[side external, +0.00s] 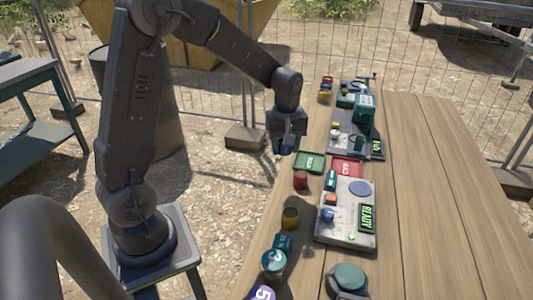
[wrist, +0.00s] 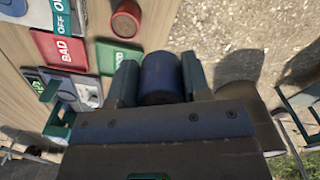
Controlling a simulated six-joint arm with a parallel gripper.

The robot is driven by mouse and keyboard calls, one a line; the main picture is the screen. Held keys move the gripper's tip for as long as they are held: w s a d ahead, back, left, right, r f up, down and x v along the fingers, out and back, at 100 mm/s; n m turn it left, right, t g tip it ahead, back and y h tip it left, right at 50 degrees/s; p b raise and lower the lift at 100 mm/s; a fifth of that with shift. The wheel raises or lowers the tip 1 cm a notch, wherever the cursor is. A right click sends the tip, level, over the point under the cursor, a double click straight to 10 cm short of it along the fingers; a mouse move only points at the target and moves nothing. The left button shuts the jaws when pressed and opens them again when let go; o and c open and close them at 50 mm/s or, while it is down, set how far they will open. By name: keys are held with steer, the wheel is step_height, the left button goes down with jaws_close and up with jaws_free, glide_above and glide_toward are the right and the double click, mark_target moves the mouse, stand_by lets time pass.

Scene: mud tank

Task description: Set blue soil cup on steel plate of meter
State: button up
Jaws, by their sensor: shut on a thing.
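The blue soil cup (wrist: 161,75) is between the two fingers of my gripper (side external: 289,148), which is shut on it. In the side view the gripper hangs above the table's left edge, and the cup is hard to make out there. The meter (side external: 335,236) is a pale box lying on the table, nearer the camera than the gripper, with a green READY display. A round grey-blue plate (side external: 360,188), which looks like the steel plate, lies bare on its far end. The held cup is apart from the meter, off to its far left side.
A green tray (side external: 309,162) and a red BAD tray (side external: 346,168) lie between gripper and meter. Another device (side external: 350,140) stands farther back. The table's right side is clear.

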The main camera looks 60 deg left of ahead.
steer(key=w+d, duration=0.6)
steer(key=w, duration=0.4)
glide_toward(362, 190)
steer(key=shift+f, duration=2.6)
steer(key=shift+f, duration=1.05)
steer(key=o, duration=1.4)
steer(key=shift+r, duration=3.75)
